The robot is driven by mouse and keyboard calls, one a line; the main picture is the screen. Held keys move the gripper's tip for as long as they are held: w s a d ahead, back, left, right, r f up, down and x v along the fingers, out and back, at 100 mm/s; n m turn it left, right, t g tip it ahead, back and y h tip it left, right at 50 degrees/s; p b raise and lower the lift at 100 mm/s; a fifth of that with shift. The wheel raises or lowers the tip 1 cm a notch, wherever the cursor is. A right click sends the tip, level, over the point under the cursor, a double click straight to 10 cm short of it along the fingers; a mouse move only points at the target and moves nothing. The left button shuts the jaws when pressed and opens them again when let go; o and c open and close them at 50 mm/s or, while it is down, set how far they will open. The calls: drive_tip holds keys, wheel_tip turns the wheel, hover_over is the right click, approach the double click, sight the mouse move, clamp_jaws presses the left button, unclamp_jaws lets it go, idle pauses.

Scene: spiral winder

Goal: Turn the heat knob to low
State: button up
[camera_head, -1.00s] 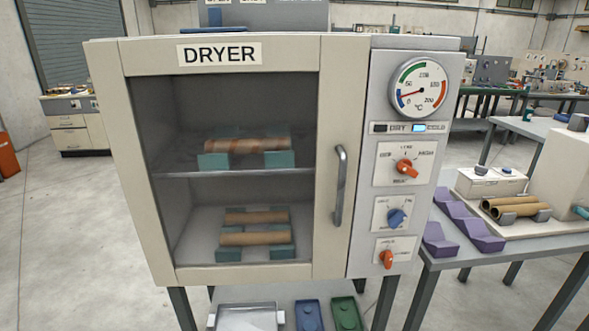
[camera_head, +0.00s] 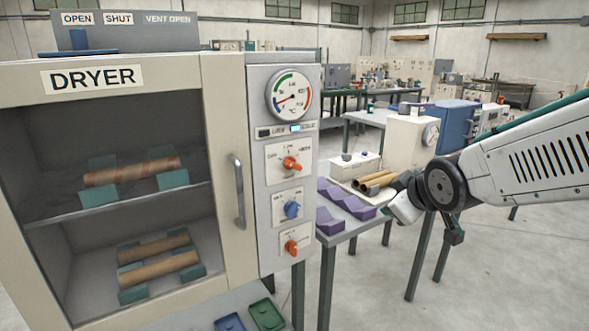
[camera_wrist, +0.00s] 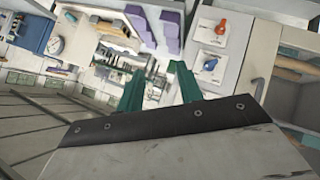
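The dryer (camera_head: 125,78) stands at left in the head view, with a control panel on its right side. The heat knob (camera_head: 291,163) is the upper orange knob, on a white plate with OFF, LOW and HIGH marks; its exact setting is too small to tell. A blue knob (camera_head: 291,209) and a lower orange knob (camera_head: 291,246) sit below it. In the wrist view, turned about, the blue knob (camera_wrist: 210,64) and an orange knob, apparently the lower one (camera_wrist: 222,25), show. My gripper (camera_wrist: 157,70) has its two teal fingers apart, empty, clear of the panel.
The door handle (camera_head: 238,190) stands out left of the panel. A table (camera_head: 346,231) with purple cradles (camera_head: 346,200) and brown tubes (camera_head: 376,182) is close on the right. Floor is free in front, below my arm.

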drive_tip(key=w+a+n+t+y, duration=0.3)
drive_tip(key=w+a+n, duration=0.1)
drive_tip(key=w+a, duration=0.35)
drive_tip(key=n+t+y, duration=0.2)
drive_tip(key=n+y, duration=0.4)
approach(296, 167)
drive_tip(key=x, duration=0.9)
drive_tip(key=shift+w+a, duration=0.1)
clamp_jaws()
